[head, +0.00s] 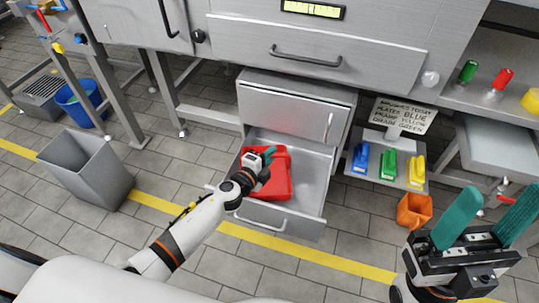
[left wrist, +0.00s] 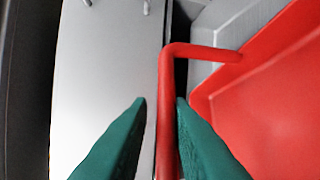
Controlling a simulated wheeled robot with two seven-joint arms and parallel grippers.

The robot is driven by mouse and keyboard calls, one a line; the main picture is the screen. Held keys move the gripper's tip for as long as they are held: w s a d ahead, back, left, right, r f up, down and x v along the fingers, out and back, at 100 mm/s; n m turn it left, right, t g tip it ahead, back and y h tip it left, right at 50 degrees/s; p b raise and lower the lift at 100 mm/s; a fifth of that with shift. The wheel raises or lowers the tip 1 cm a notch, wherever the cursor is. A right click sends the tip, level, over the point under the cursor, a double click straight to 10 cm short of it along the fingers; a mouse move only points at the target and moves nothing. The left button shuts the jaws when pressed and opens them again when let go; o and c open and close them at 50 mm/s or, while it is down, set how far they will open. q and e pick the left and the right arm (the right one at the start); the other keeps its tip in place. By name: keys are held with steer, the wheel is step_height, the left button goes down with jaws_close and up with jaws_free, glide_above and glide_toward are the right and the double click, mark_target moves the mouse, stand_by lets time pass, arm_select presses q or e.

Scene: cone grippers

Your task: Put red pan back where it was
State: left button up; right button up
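The red pan (head: 280,178) lies in the open lower drawer (head: 312,200) of the metal cabinet. In the left wrist view, its flat red side (left wrist: 275,110) fills the right, and a bent red bar handle (left wrist: 168,95) runs down the middle. My left gripper (head: 268,153) is over the drawer at the pan. Its green fingers (left wrist: 162,108) stand on either side of the handle, open, with a gap visible on the left side. My right gripper (head: 500,192) is at the lower right, its green fingers wide apart and empty.
A grey bin (head: 85,170) and a blue bucket (head: 78,100) stand at left. A low shelf with blue, green and yellow items (head: 388,163) and a sign (head: 404,114) is right of the drawer. An orange container (head: 414,210) sits on the floor there.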

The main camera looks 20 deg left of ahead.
arm_select(q)
steer(key=shift+o, duration=1.1)
